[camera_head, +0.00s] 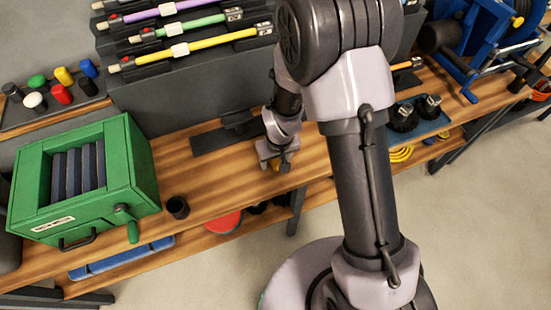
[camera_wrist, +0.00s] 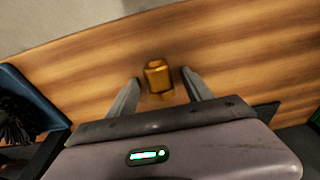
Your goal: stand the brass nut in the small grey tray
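The brass nut (camera_wrist: 158,74) is on the wooden bench in the wrist view, between the two fingers of my gripper (camera_wrist: 161,84). Bare wood shows between it and each finger, so the gripper is open around it and not touching it. In the head view my gripper (camera_head: 277,162) is low over the bench near its front edge, and a bit of brass colour shows at its fingers. I cannot pick out a small grey tray for certain; a dark flat plate (camera_head: 215,139) lies just left of the gripper, and my arm hides part of the bench.
A green louvred box (camera_head: 135,165) and a black cup (camera_head: 177,207) stand to the left. A blue tray (camera_head: 437,127) with black fittings lies to the right. The bench between cup and gripper is clear.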

